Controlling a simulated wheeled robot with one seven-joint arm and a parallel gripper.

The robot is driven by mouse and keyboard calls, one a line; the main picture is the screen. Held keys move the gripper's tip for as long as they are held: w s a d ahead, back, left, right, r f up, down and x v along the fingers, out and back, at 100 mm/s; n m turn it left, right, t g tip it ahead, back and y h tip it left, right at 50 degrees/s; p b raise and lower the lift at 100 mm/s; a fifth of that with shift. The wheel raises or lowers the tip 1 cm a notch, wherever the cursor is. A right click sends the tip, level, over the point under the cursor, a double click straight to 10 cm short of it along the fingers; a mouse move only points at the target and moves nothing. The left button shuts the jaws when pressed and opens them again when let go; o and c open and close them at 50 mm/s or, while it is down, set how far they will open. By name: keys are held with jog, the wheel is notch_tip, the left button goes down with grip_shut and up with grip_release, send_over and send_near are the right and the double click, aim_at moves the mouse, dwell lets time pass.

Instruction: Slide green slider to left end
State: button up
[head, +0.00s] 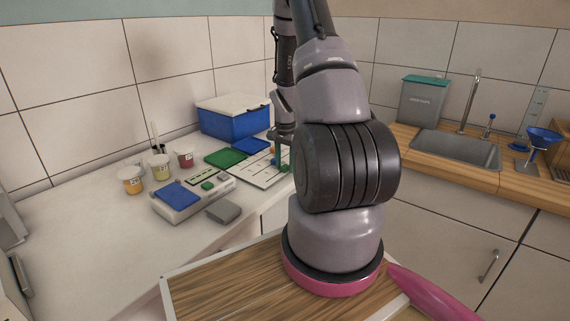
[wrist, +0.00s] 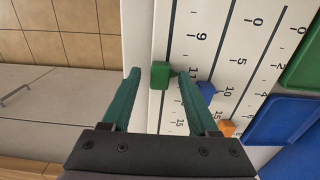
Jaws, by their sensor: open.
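The green slider (wrist: 160,76) is a small block with a pointer on its right side in the wrist view. It sits on the track nearest the edge of a white board (wrist: 220,30) with printed scales. My gripper (wrist: 158,75) is open, with one green finger on each side of the slider. The right fingertip is close to the pointer; I cannot tell whether they touch. A blue slider (wrist: 206,90) and an orange slider (wrist: 227,127) sit on neighbouring tracks. In the head view, my arm hides part of the board (head: 262,173).
A green tray (head: 226,158) and a blue tray (head: 252,146) lie beside the board. A blue box (head: 233,123) stands behind. A device with a blue lid (head: 178,194), a grey block (head: 223,212) and several cups stand left. The counter edge runs along the board.

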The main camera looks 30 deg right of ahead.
jog(key=shift+c, duration=0.3)
grip_shut()
dwell(1.0)
jog(key=shift+a, duration=0.1)
